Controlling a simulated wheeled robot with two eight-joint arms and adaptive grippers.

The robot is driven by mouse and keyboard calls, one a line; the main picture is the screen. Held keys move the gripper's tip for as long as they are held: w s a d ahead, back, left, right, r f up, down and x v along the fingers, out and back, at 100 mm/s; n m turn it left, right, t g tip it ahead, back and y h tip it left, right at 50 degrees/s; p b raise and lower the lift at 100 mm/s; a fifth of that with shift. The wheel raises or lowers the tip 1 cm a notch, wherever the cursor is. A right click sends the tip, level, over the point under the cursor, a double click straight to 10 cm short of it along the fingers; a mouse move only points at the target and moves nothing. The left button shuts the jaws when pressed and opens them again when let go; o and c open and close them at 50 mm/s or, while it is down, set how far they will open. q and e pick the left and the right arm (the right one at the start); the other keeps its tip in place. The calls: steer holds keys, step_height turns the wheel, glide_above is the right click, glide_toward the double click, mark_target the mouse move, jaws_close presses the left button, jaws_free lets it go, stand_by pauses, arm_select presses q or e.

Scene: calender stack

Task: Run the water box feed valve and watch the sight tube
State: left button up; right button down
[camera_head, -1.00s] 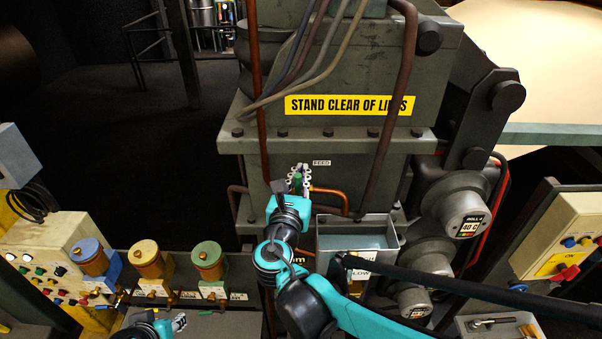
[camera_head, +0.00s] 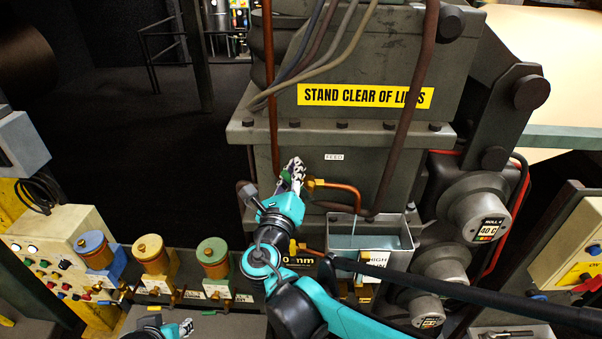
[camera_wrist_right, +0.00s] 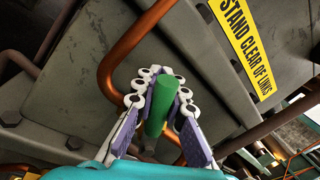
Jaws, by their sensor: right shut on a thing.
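The green feed valve handle (camera_head: 285,179) sits below the small FEED label (camera_head: 334,157) on the grey machine. My right gripper (camera_head: 293,172) is shut on it; the wrist view shows the green handle (camera_wrist_right: 160,105) between the two fingers (camera_wrist_right: 158,112). A copper pipe (camera_head: 345,188) runs from the valve to above the open metal water box (camera_head: 404,238). A thin pale stream (camera_head: 354,224) falls from the pipe into the box. A HIGH plate (camera_head: 378,269) is on the box front; the sight tube cannot be made out clearly. My left gripper (camera_head: 185,328) is low, its opening unclear.
A dark bar (camera_head: 450,288) crosses in front of the water box. Rolls with round end caps (camera_head: 480,215) stand to its right. Three coloured pots (camera_head: 152,253) and a button panel (camera_head: 60,260) are at left. A yellow STAND CLEAR sign (camera_head: 365,95) is above.

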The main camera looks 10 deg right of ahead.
steer(key=shift+w+a+f+n+b, duration=0.1)
steer(key=shift+a+f+n+b, duration=0.15)
steer(key=shift+n, duration=0.35)
steer(key=shift+w+a+f+n+b, duration=0.15)
steer(key=shift+a+n+b, duration=0.15)
steer(key=shift+n, duration=0.3)
steer(key=c, duration=1.6)
jaws_free()
steer(key=shift+o, duration=0.2)
